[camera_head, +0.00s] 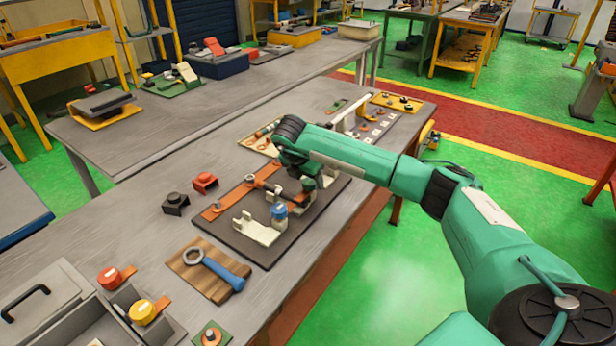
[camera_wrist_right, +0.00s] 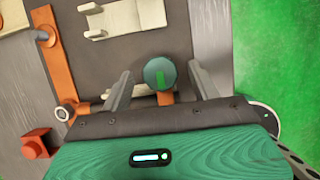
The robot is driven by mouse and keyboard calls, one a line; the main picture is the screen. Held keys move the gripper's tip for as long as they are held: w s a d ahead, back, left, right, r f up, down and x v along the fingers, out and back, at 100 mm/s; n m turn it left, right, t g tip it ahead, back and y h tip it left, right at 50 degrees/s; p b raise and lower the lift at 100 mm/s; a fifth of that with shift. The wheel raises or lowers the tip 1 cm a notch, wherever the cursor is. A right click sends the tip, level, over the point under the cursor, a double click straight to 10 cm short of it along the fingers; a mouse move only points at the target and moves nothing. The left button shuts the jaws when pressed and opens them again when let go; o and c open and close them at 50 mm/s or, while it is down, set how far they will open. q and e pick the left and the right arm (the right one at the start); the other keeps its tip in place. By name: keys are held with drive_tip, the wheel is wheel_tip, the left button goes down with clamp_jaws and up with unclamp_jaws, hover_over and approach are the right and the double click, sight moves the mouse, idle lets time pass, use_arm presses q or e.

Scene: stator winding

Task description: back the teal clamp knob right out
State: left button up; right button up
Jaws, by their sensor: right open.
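My right gripper (camera_wrist_right: 161,80) is open, with one finger on each side of the knob and a gap visible on both sides. I cannot tell how deep the fingers sit beside it. In the head view my right gripper (camera_head: 304,176) is over the far right part of the dark fixture board (camera_head: 238,240), and the arm partly hides the knob there. My left gripper is not in view.
A blue-topped post (camera_head: 279,211) and a white cradle (camera_head: 256,229) stand at the board's near end. Red (camera_head: 205,181) and black (camera_head: 175,203) blocks are left of the board. A blue-handled ring tool (camera_head: 222,270) lies nearer.

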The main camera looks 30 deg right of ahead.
drive_tip(key=shift+f, duration=0.2)
drive_tip(key=c, duration=1)
